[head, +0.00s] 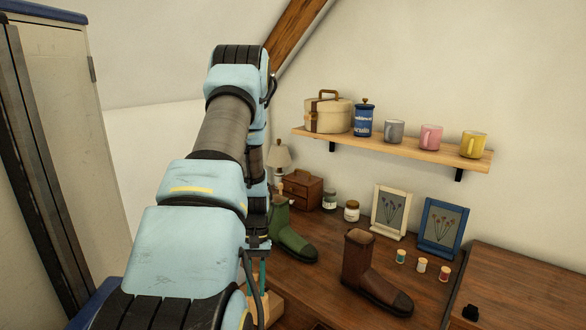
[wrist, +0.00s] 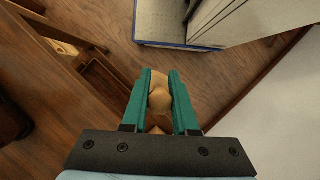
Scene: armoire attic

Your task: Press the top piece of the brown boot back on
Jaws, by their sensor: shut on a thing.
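The brown boot (head: 372,276) stands upright on the wooden desk in the head view, toe to the lower right; no separate piece shows on its top. My gripper (wrist: 159,92) is shut on a smooth, rounded tan piece (wrist: 160,101) between its teal fingers in the wrist view. I cannot tell whether this is the boot's top piece. In the head view my gripper (head: 262,278) is partly hidden behind my arm, left of the brown boot and apart from it.
A green boot (head: 292,238) with a tan piece at its top stands on the desk between my arm and the brown boot. Thread spools (head: 421,265), picture frames (head: 389,213) and jars (head: 352,211) stand nearby. An open drawer (wrist: 108,85) shows below. A shelf (head: 400,147) hangs above.

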